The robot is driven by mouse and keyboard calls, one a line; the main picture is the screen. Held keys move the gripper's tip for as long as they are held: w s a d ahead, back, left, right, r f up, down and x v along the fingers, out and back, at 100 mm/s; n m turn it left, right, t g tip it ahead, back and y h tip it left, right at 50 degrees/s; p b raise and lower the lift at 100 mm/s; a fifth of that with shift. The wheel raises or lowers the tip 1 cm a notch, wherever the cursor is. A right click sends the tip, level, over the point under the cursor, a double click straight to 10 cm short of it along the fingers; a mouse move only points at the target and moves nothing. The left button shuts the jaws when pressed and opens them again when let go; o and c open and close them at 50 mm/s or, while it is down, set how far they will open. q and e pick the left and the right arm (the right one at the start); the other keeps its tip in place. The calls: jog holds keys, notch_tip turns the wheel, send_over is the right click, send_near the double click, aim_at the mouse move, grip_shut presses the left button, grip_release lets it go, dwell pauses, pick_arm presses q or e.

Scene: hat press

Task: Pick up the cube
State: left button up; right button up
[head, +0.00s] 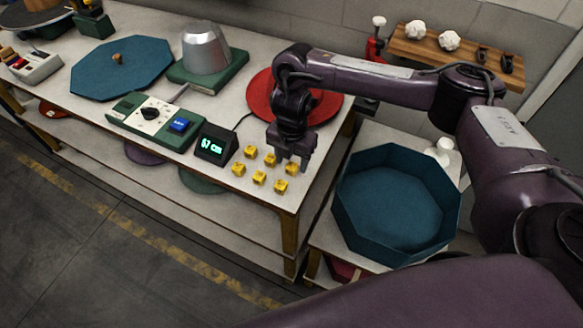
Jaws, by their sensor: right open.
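Several small yellow cubes lie in two rows on the white table near its front right corner. One yellow cube (280,186) is nearest the front edge, and another cube (291,170) sits right below my right gripper (290,162). A further cube (270,159) is just left of the fingers. My right gripper points down, open, with nothing seen between its fingers. Whether the fingertips touch the cube below cannot be told. My left gripper is not in view.
A small display box (215,145) stands left of the cubes, beside a green control panel (155,122). A red disc (262,92) lies behind my right gripper. An empty blue octagonal bin (392,205) stands to the right on a lower surface. The table edge is close in front.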

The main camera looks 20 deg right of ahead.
notch_tip(320, 180, down, 2)
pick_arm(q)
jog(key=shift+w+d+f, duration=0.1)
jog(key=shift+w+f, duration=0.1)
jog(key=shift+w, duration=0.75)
pick_arm(e)
jog(key=c, duration=0.5)
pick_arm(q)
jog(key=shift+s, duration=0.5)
pick_arm(e)
jog(key=c, duration=0.6)
jog(key=shift+o, duration=0.2)
